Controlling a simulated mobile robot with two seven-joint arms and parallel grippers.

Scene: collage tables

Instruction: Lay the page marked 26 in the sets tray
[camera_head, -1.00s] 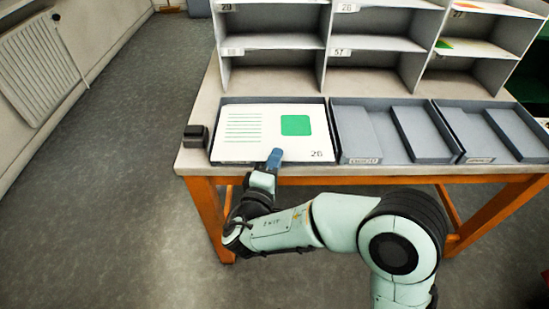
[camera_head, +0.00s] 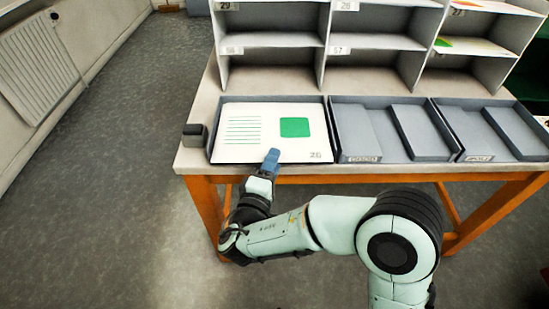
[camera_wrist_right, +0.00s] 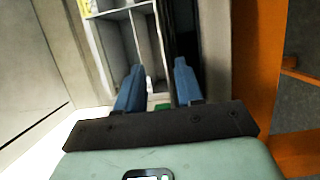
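The page marked 26 (camera_head: 245,149) is white with green lines and a green square. It lies flat in the left of the tabletop trays, covering most of its floor. This tray's grey rim (camera_head: 327,130) shows around the page, and I cannot see its label. My right gripper (camera_head: 272,156) is at the tray's front edge, its blue fingertips overlapping the page's lower edge in the head view. In the right wrist view my gripper (camera_wrist_right: 158,72) has its fingers apart, with no page visible between them. My left gripper is not in view.
The middle tray (camera_head: 335,128) and right tray (camera_head: 461,130) hold grey raised blocks; their labels are too small to read. A numbered shelf unit (camera_head: 322,45) stands behind. A small dark box (camera_head: 194,136) sits at the table's left end. Floor to the left is clear.

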